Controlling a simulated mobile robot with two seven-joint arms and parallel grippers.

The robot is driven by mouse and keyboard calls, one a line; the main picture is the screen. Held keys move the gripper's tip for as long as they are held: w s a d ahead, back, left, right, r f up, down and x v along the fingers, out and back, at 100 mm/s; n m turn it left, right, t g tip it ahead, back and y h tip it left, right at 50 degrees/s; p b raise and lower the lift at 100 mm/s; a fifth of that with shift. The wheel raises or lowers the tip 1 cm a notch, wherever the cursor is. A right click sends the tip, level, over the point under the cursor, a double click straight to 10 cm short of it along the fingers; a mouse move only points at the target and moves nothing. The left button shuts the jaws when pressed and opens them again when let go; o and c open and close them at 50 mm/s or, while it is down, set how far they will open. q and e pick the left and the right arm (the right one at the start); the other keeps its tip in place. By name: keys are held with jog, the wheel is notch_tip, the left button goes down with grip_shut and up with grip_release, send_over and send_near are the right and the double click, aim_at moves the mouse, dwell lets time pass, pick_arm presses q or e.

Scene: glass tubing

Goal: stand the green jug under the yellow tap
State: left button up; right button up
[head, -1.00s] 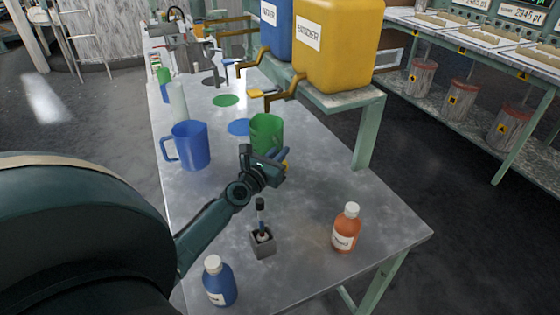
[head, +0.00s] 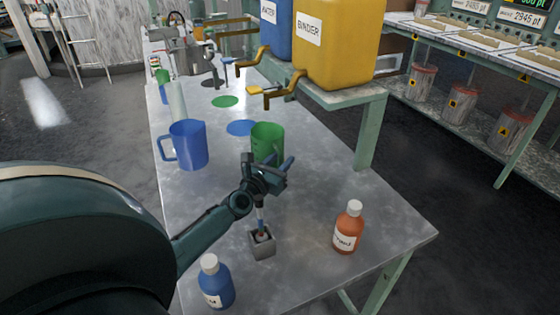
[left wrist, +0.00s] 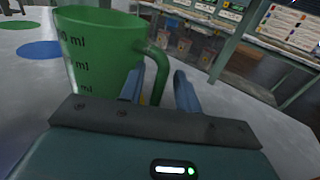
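The green jug (head: 266,136) stands upright on the bench, just below the yellow tap (head: 284,91) in the head view. I cannot tell whether it is exactly under the spout. In the left wrist view the jug (left wrist: 98,50) shows black ml marks, with its handle (left wrist: 159,75) to the right. My left gripper (head: 277,166) is at the jug's near side. Its fingers (left wrist: 160,90) are spread, with the handle between them and a gap to the right finger. The jug's lower part is partly hidden by the gripper. My right gripper is out of view.
A blue jug (head: 189,146) stands to the left. A blue disc (head: 241,128) and a green disc (head: 225,101) lie on the bench. An orange bottle (head: 348,228), a blue bottle (head: 215,284) and a small grey holder (head: 262,245) stand nearer. The yellow binder tank (head: 338,45) is behind the tap.

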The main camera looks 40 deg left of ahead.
pick_arm(q)
jog(key=shift+r, duration=0.15)
jog(key=s, duration=0.7)
jog(key=s+d, duration=0.1)
jog(key=s, duration=0.3)
jog(key=shift+d+b, duration=0.1)
jog(key=shift+b, duration=0.2)
jog(key=shift+s, duration=0.5)
